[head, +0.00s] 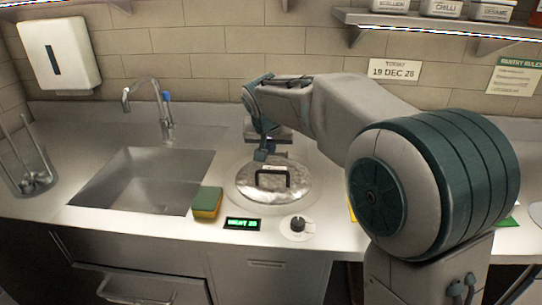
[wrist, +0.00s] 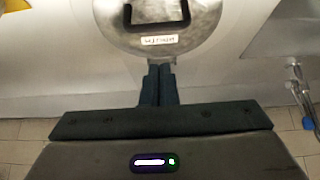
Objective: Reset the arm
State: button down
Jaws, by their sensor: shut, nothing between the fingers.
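My gripper (wrist: 160,70) is shut and empty in the wrist view, its dark fingers together just beside the rim of a round metal lid (wrist: 205,38). In the head view my gripper (head: 261,154) hangs at the back edge of the same lid (head: 274,196), in front of the tiled wall. I cannot tell whether the fingers touch the lid. The lid lies flat in the counter and has a dark handle (head: 273,172) and a small white label. My arm reaches in from the right and hides part of the counter behind it.
A sink (head: 145,180) with a faucet (head: 150,107) is on the left. A sponge (head: 207,203), a green-lit display (head: 242,224) and a knob (head: 298,225) sit along the front. A wire holder (head: 32,170) stands far left. A shelf (head: 430,22) with tubs overhangs at upper right.

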jog(key=v, duration=0.6)
jog(key=s+d+f+g+p, duration=0.2)
jog(key=s+d+f+p, duration=0.1)
jog(key=s+d, duration=0.9)
jog(key=s+d+f+p, duration=0.1)
jog(key=s+d+f, duration=0.2)
jog(key=s, duration=0.4)
jog(key=s+d+f+g, duration=0.1)
jog(key=s+d+f, duration=0.2)
jog(key=s, duration=0.5)
jog(key=shift+d+f+g+p, duration=0.3)
jog(key=shift+f+p, duration=0.05)
jog(key=shift+f, duration=0.15)
